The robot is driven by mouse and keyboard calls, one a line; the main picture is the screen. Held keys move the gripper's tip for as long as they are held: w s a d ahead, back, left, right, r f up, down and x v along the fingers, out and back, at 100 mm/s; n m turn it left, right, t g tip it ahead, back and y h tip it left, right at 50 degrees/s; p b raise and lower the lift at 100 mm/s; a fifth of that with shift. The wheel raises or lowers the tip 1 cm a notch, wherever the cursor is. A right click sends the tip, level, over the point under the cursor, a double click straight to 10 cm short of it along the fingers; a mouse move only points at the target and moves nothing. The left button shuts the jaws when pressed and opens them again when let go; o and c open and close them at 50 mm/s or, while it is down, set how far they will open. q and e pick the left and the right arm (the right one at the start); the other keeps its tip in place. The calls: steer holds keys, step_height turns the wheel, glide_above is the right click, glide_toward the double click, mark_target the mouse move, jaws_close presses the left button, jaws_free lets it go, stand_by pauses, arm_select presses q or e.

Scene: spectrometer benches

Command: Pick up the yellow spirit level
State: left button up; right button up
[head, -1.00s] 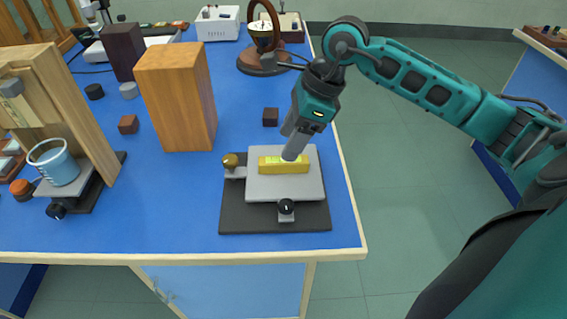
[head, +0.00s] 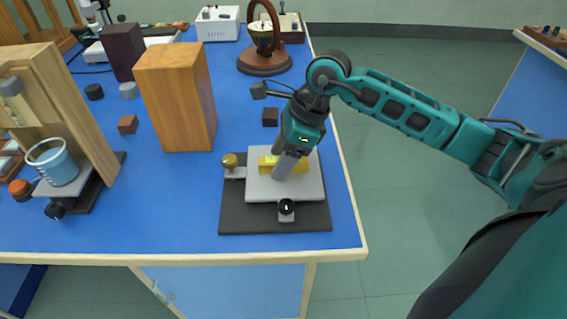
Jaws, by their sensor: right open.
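The yellow spirit level (head: 299,167) lies flat on a light grey plate (head: 257,190), which sits on a dark base (head: 240,221) near the right front corner of the blue bench. My right gripper (head: 280,172) points down over the level, open. Its fingers hide the middle of the level; whether they touch it cannot be told. My left gripper is not in view.
A wooden block (head: 178,98) stands left of the plate. A small dark cube (head: 271,117) is behind it. A wooden stand with a blue cup (head: 55,165) is at the left. A round instrument (head: 264,60) stands at the back. The bench's front right corner is clear.

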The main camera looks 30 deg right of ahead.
steer(key=shift+f, duration=0.15)
steer(key=c, duration=1.1)
jaws_close()
